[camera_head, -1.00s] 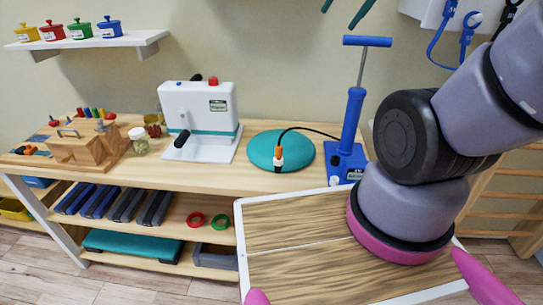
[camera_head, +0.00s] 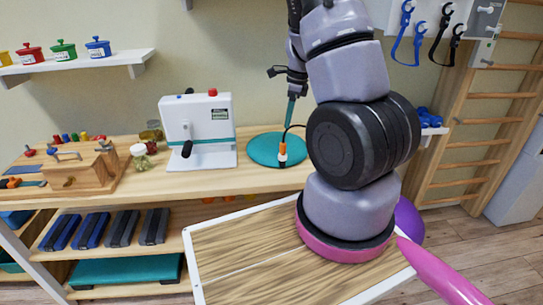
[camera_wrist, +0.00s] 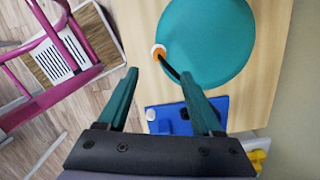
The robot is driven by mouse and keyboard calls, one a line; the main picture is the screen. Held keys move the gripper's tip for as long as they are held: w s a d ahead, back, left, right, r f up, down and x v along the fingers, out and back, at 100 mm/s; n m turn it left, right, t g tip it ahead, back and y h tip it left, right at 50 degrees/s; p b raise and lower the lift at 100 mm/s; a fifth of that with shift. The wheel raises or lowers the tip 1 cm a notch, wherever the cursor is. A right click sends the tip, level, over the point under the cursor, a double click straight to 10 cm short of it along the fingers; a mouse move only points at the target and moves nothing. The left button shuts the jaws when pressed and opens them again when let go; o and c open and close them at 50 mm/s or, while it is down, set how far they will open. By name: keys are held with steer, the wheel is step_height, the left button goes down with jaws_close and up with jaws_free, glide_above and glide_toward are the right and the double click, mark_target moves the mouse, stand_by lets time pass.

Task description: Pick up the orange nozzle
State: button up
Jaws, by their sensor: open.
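The orange nozzle (camera_head: 282,153) with a white collar sits upright at the front edge of the teal round cushion (camera_head: 264,149) on the wooden bench. A black hose runs from it. In the wrist view, the nozzle (camera_wrist: 159,54) lies just beyond the fingertips, roughly midway between them, with the teal cushion (camera_wrist: 208,40) beside it. My gripper (camera_head: 291,110) is open, with teal fingers pointing down above the cushion's back right part. It is empty and apart from the nozzle. The blue pump base (camera_wrist: 215,110) shows partly under the fingers; my arm hides the pump in the head view.
A white box device (camera_head: 198,120) with a black knob stands left of the cushion. A wooden block set (camera_head: 85,170) and a jar (camera_head: 140,160) are further left. A shelf (camera_head: 85,66) with small pots hangs above. My tray top lies in front of the bench.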

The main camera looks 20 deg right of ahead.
mark_target(283, 143)
steer(key=f, duration=0.3)
steer(key=a+f, duration=0.1)
steer(key=f, duration=0.7)
steer(key=shift+w+a+f, duration=0.15)
steer(key=shift+w+a, duration=0.1)
steer(key=shift+w, duration=0.1)
jaws_close()
